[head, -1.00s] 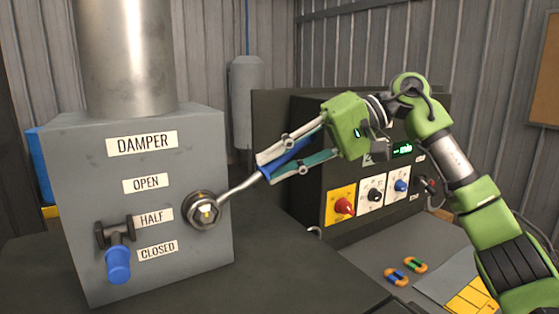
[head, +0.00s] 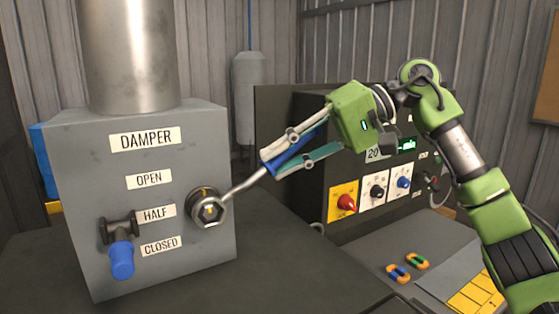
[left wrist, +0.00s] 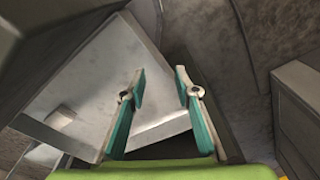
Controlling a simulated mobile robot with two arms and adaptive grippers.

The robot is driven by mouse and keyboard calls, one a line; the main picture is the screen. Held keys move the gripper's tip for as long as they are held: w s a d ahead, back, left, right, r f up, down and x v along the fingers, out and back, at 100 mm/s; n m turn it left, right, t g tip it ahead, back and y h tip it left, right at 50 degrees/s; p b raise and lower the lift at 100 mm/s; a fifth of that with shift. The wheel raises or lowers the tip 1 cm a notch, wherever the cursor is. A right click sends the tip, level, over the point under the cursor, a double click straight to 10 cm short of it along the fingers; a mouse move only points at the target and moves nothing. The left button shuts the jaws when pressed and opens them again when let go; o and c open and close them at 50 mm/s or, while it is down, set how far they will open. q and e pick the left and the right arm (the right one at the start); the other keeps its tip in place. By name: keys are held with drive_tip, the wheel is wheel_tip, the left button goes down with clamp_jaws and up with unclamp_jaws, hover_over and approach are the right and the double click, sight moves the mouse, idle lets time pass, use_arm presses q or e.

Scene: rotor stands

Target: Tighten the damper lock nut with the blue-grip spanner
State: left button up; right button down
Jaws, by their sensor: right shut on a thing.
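The blue-grip spanner (head: 244,184) slants up to the right from the damper lock nut (head: 210,211) on the front of the grey damper box (head: 75,190). Its ring end is at the nut; exact seating is hard to tell. My right gripper (head: 271,166) is shut on the spanner's blue grip, right of the box. My left gripper (left wrist: 160,88) shows only in the left wrist view. Its fingers are apart with nothing between them, and a grey surface lies beyond.
A control panel (head: 361,205) with knobs stands behind my right gripper. Two coloured oval links (head: 407,267) lie at the lower right. The dark bench top (head: 265,255) is clear.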

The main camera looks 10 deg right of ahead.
drive_tip(key=shift+s+d+r+b, duration=0.15)
drive_tip(key=shift+s+b, duration=0.1)
drive_tip(key=shift+s, duration=0.25)
drive_tip(key=shift+s+d+f+b, duration=0.1)
drive_tip(key=shift+s+d+b, duration=0.15)
drive_tip(key=shift+s, duration=0.2)
drive_tip(key=shift+s+d+r+b, duration=0.1)
drive_tip(key=shift+s+b, duration=0.2)
drive_tip(key=shift+s, duration=0.2)
